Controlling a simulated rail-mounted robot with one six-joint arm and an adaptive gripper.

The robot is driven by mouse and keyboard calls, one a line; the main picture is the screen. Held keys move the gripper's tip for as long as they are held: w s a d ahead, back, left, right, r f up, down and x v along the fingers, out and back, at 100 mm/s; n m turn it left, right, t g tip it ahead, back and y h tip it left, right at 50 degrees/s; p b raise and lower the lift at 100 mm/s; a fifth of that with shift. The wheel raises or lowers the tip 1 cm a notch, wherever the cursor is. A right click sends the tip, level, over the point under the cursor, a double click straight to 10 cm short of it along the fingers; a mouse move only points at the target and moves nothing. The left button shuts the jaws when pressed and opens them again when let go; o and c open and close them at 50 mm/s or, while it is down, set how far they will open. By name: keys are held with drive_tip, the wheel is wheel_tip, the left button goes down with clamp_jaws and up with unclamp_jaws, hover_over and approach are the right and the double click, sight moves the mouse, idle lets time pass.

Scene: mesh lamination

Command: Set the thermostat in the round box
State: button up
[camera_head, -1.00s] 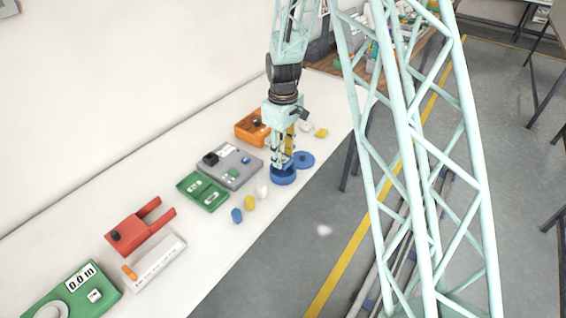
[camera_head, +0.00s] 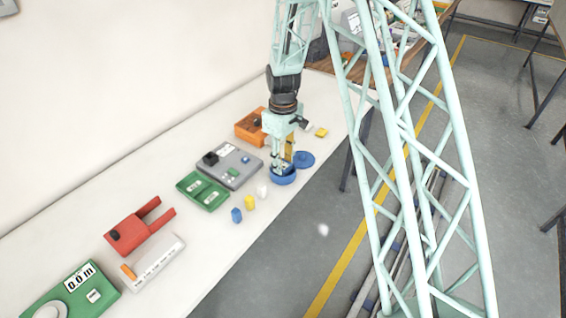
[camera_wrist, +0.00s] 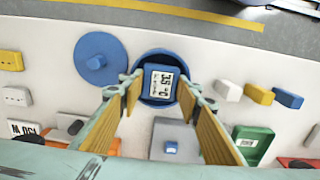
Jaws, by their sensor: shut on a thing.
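My gripper (camera_wrist: 160,92) is shut on the thermostat (camera_wrist: 161,84), a blue block with a white display reading 35 °C. The thermostat is within the outline of the open blue round box (camera_wrist: 158,52) in the wrist view. Whether it touches the box floor is hidden. In the head view my gripper (camera_head: 282,165) points down over the round box (camera_head: 284,180), and its fingers hide the thermostat. A round blue lid with a knob (camera_head: 305,159) lies flat beside the box, and it also shows in the wrist view (camera_wrist: 100,58).
White, yellow and blue small blocks (camera_head: 250,202) stand near the table's front edge. A red forked holder (camera_head: 128,234) is at left. The table edge is close to the box.

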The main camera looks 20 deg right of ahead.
sight(283, 165)
drive_tip(key=shift+f, duration=0.45)
drive_tip(key=o, duration=0.9)
drive_tip(key=shift+o, duration=0.2)
drive_tip(key=shift+r, duration=0.15)
drive_tip(key=shift+r+p, duration=0.3)
drive_tip(key=shift+r, duration=0.3)
wheel_tip(283, 165, up, 12)
drive_tip(key=shift+f, duration=0.15)
idle(0.4)
